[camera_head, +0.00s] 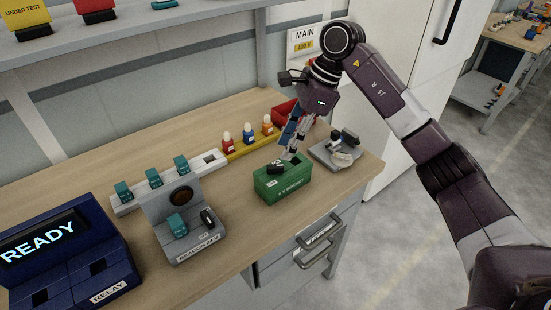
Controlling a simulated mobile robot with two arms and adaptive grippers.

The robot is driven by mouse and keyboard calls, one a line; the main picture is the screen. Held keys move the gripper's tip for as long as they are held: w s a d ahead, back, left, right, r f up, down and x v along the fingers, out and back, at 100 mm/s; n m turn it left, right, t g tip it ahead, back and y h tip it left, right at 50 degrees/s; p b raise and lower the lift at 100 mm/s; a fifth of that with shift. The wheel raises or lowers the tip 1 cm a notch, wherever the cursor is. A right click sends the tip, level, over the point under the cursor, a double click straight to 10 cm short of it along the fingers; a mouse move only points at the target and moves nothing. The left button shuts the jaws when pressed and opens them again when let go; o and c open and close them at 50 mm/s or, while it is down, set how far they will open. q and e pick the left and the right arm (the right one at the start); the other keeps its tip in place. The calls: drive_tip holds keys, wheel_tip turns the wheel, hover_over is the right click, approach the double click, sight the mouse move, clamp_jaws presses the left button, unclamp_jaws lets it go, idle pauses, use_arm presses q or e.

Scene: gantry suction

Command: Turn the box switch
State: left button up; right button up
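A green box (283,188) with a pale label on its front stands near the front edge of the workbench. A black knob-like part (275,168) sits on its top. My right gripper (290,154) points down just above and behind the right part of the box's top, close to the black part. Whether its fingers touch the box or are closed is too small to tell. A grey unit labelled BEACON (188,234) stands to the left with a black switch (208,217) and a teal block on it. My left gripper is out of view.
A blue READY console (75,262) stands at the far left. A rail of teal blocks (154,178) and red, blue and orange pieces (249,133) runs behind. A grey fixture (337,150) stands right of the box. Bare wood lies between beacon unit and green box.

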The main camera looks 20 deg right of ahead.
sight(275, 166)
drive_tip(key=p+x, duration=0.1)
drive_tip(key=x, duration=0.4)
drive_tip(key=shift+a+f, duration=0.15)
drive_tip(key=shift+a, duration=0.05)
drive_tip(key=shift+a+f+p, duration=0.2)
drive_tip(key=shift+f+p, duration=0.1)
drive_tip(key=shift+f, duration=0.3)
clamp_jaws()
